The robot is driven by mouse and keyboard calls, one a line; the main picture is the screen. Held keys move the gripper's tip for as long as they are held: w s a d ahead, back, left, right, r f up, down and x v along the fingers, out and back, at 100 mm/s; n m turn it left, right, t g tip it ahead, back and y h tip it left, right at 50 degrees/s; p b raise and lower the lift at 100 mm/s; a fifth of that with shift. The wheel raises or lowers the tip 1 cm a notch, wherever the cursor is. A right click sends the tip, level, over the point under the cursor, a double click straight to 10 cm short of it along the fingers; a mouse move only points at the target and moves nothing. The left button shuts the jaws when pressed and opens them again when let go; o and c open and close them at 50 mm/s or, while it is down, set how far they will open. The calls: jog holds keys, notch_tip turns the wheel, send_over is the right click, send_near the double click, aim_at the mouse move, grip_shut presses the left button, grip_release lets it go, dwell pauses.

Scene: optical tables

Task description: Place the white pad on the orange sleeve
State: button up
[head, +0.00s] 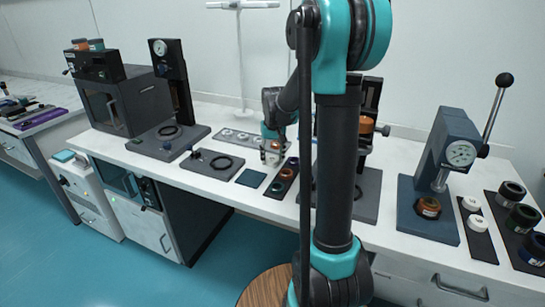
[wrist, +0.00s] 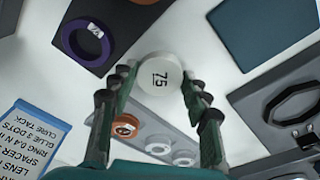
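The white pad (wrist: 160,78), a round disc marked 75, sits between the fingertips of my gripper (wrist: 158,80), which look closed on its two sides. In the head view my gripper (head: 272,148) is low over the middle bench, and the pad is small there. An orange sleeve (head: 428,207) stands under the blue press at the right. Another orange piece (head: 366,125) is on the middle stand, partly behind my arm. A small orange ring (wrist: 125,126) shows in the wrist view beyond the left finger. I cannot tell which orange piece is the task's sleeve.
A grey strip (wrist: 203,148) holds white rings. A dark tray (head: 270,192) with coloured rings and a dark teal mat (head: 251,178) lie near the front edge. Presses stand left and right. A purple ring (wrist: 68,41) lies on a dark tray in the wrist view.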

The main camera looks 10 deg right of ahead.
jog(key=o, duration=0.3)
notch_tip(320, 180, up, 11)
jog(key=s, duration=0.1)
jog(key=shift+s+r, duration=0.15)
jog(key=shift+r, duration=0.05)
jog(key=shift+o, duration=0.6)
jog(key=shift+r, duration=0.25)
jog(key=n+t+h, duration=0.2)
jog(key=n+h, duration=0.8)
jog(key=n, duration=1.2)
send_near(273, 161)
jog(key=x, duration=0.4)
jog(key=w+x, duration=0.1)
jog(key=x, duration=0.4)
jog(key=shift+w+a+r, duration=0.1)
jog(key=shift+w+a, duration=0.05)
jog(key=shift+w, duration=0.05)
